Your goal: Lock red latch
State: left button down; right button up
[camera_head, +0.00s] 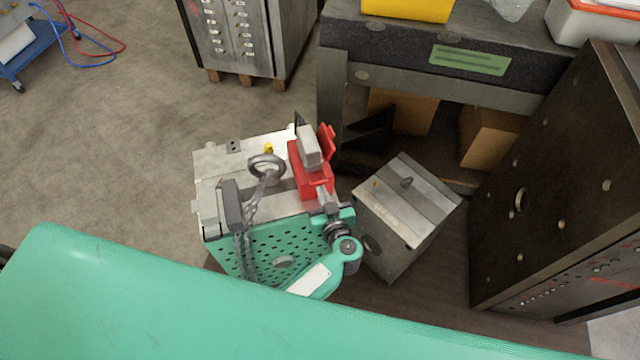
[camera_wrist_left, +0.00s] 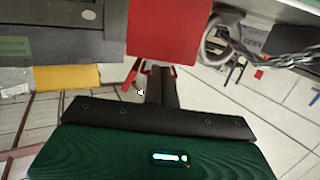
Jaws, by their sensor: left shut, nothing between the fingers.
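The red latch (camera_head: 313,180) is a block on top of the pale grey mould base (camera_head: 225,165), right of the steel lifting ring. A red flap (camera_head: 327,142) stands up at its far end beside a grey block. My left gripper (camera_head: 328,202) is at the near end of the latch, shut and empty. In the left wrist view the shut fingers (camera_wrist_left: 160,75) point at the red block (camera_wrist_left: 165,30), right at its edge; I cannot tell whether they touch. A small red lever (camera_wrist_left: 130,75) shows left of the fingers. My right gripper is out of view.
A lifting ring (camera_head: 267,165) with a hanging chain stands close left of the latch. A smaller grey mould block (camera_head: 405,210) sits right of my arm. A tall dark plate (camera_head: 560,180) stands at the right, and a bench (camera_head: 390,40) behind. Open floor lies left.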

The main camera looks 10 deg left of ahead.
pick_arm(q)
jog(key=shift+w+a+r+p, duration=0.2)
jog(key=shift+a+r+p, duration=0.05)
jog(key=shift+r+p, duration=0.25)
jog(key=shift+w+a+r+p, duration=0.2)
jog(key=shift+r+p, duration=0.15)
jog(key=shift+r, duration=0.2)
jog(key=shift+w+r+p, duration=0.1)
jog(key=shift+r+p, duration=0.3)
jog(key=shift+p, duration=0.55)
jog(key=shift+a+r+p, duration=0.1)
jog(key=shift+r+p, duration=0.05)
jog(key=shift+p, duration=0.2)
jog(key=shift+w+a+r+p, duration=0.15)
jog(key=shift+w+r+p, duration=0.35)
jog(key=shift+p, duration=0.25)
jog(key=shift+r, duration=0.15)
